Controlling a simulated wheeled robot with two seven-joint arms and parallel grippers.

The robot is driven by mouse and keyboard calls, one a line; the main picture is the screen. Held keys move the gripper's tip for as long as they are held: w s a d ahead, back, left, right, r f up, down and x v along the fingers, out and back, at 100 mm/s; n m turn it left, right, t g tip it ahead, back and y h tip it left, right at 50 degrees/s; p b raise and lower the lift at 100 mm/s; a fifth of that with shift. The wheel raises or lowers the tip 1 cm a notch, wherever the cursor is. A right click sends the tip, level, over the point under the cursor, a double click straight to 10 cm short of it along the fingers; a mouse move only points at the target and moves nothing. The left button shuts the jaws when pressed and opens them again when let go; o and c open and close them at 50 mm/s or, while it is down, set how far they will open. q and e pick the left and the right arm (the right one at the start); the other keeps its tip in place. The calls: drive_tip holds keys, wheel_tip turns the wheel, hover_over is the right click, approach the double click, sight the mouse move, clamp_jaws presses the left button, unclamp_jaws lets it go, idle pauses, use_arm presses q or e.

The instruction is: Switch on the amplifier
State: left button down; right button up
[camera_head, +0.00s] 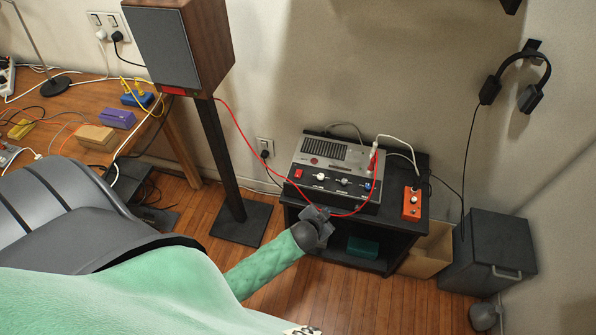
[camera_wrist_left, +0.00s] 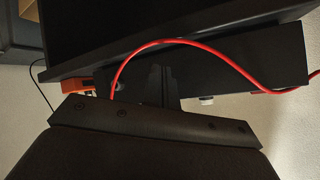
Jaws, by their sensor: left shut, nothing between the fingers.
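The amplifier (camera_head: 323,150) stands on the black shelf unit (camera_head: 292,203) by the wall. A red switch (camera_head: 298,174) sits at the left of its dark front panel, beside several knobs; whether it is on cannot be told. My left gripper (camera_head: 319,213) is shut and empty, in front of and below the panel, apart from the switch. In the left wrist view its dark fingers (camera_wrist_left: 158,88) point toward the dark panel (camera_wrist_left: 255,82), where a pale knob (camera_wrist_left: 206,99) shows.
A red cable (camera_head: 238,122) runs from the speaker (camera_head: 165,48) to the amplifier and passes close by my left gripper; it crosses the left wrist view (camera_wrist_left: 215,52). An orange box (camera_head: 412,203) stands right of the amplifier. A dark bin (camera_head: 490,255) stands at right.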

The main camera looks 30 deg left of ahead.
use_arm(q)
drive_tip(key=w+d+r+m+t+h, duration=0.3)
drive_tip(key=w+r+m, duration=0.15)
drive_tip(key=r, duration=0.45)
drive_tip(key=w+d+r+m+t+h, duration=0.35)
drive_tip(key=w+r, duration=0.25)
drive_tip(key=r, duration=0.3)
drive_tip(key=s+d+r+m+g+h, duration=0.2)
drive_tip(key=d+r+m+g+h, duration=0.5)
drive_tip(key=m+g+h, duration=0.65)
drive_tip(key=s+a+f+m+g+y+b, duration=0.1)
drive_tip(key=a+f+m+g+y, duration=0.1)
drive_tip(key=a+f+m+y, duration=0.3)
drive_tip(key=s+a+f+m+g+y, duration=0.1)
drive_tip(key=a+m+g+y, duration=0.15)
drive_tip(key=a+y, duration=0.35)
drive_tip(key=w+a+r+y, duration=0.1)
drive_tip(key=a+y, duration=0.7)
drive_tip(key=a, duration=0.9)
drive_tip(key=shift+w+a+r+n+g, duration=0.3)
drive_tip(key=shift+w+r+n+g, duration=0.1)
drive_tip(key=shift+r+g, duration=0.05)
use_arm(e)
drive_tip(key=r, duration=0.3)
drive_tip(key=w+a+r, duration=0.1)
drive_tip(key=r, duration=0.1)
drive_tip(key=shift+s, duration=0.1)
